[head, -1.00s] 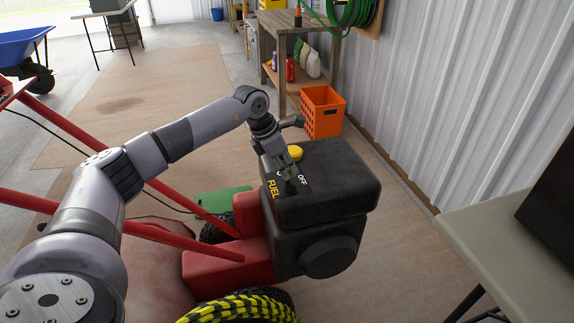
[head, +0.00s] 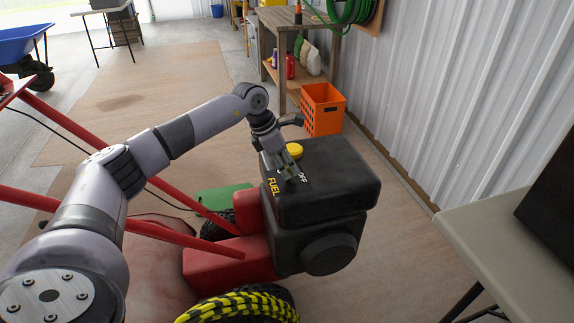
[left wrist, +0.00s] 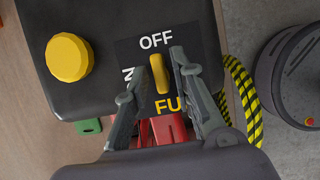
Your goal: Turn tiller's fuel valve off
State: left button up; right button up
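The tiller's black engine block (head: 335,180) carries a dark fuel label with OFF and FUEL lettering. In the left wrist view, the yellow fuel valve lever (left wrist: 161,76) stands on the label, its far end toward OFF. My left gripper (head: 291,177) is down at the label. In the left wrist view, its two fingers (left wrist: 164,60) are close together on either side of the lever, apparently gripping it. The left finger partly covers the ON lettering. My right gripper is not in view.
A round yellow cap (head: 295,151) sits beside the label. Red tiller bars (head: 165,190) run under my left arm. An orange crate (head: 322,110) stands behind the engine, near the metal wall. A grey table (head: 500,240) is at the right.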

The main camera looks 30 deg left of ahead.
pick_arm(q)
jog(key=shift+o, duration=0.4)
jog(key=v, duration=1.2)
jog(key=shift+a, duration=0.1)
